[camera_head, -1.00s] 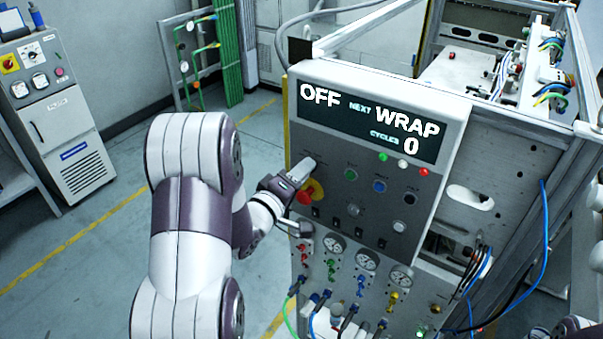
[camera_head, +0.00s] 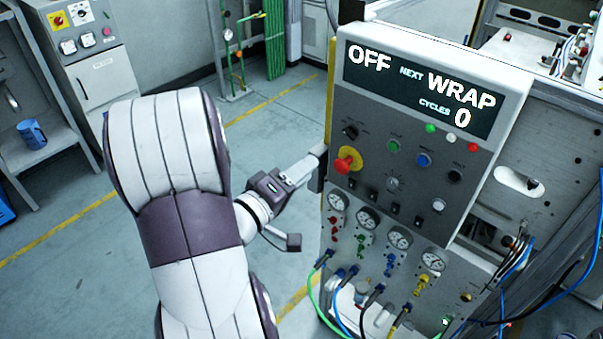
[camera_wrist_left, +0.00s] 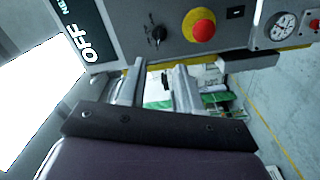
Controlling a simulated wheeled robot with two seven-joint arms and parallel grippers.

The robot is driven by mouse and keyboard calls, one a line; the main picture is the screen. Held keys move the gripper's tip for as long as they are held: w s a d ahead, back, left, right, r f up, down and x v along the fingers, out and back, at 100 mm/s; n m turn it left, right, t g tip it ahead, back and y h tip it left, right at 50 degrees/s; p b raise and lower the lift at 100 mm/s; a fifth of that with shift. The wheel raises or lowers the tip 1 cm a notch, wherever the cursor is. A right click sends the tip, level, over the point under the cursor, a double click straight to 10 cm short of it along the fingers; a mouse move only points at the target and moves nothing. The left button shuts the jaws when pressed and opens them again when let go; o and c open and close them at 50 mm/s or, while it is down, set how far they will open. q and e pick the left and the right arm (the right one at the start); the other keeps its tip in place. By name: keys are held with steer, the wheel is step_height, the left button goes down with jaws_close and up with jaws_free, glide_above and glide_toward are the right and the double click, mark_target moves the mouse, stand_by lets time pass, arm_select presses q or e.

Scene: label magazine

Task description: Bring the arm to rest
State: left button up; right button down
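My left gripper (camera_head: 304,168) is beside the left edge of the grey control panel (camera_head: 410,185), left of the red stop button (camera_head: 346,162) with its yellow surround. In the left wrist view the two fingers (camera_wrist_left: 153,82) stand apart with nothing between them. The panel's underside or edge lies just past the fingertips there, and whether they touch it I cannot tell. The red button (camera_wrist_left: 203,29) and a black knob (camera_wrist_left: 157,35) show beyond the fingers. The display (camera_head: 420,88) reads OFF, NEXT WRAP, CYCLES 0. My right gripper is out of view.
Gauges (camera_head: 369,218) and coloured hoses (camera_head: 345,290) are on the panel's lower part. A metal frame machine stands behind it at the right. A grey cabinet (camera_head: 105,85) and a shelf with a blue mug (camera_head: 32,133) are at the left. Floor (camera_head: 275,130) between is clear.

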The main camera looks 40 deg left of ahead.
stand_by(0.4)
arm_select(q)
steer(key=s+a+f+m+g+y, duration=0.25)
steer(key=a+f+g, duration=0.2)
steer(key=f, duration=0.25)
steer(key=s+a+f+m+g+y, duration=0.2)
steer(key=s+a+f+g, duration=0.1)
steer(key=f+g, duration=0.35)
steer(key=s+d+f+m+g+h+b, duration=0.1)
steer(key=d+m+g+h, duration=0.2)
steer(key=d, duration=1.7)
steer(key=m+g, duration=0.2)
steer(key=m, duration=0.3)
steer(key=shift+d+g, duration=0.2)
steer(key=shift+g, duration=0.1)
steer(key=shift+m, duration=0.25)
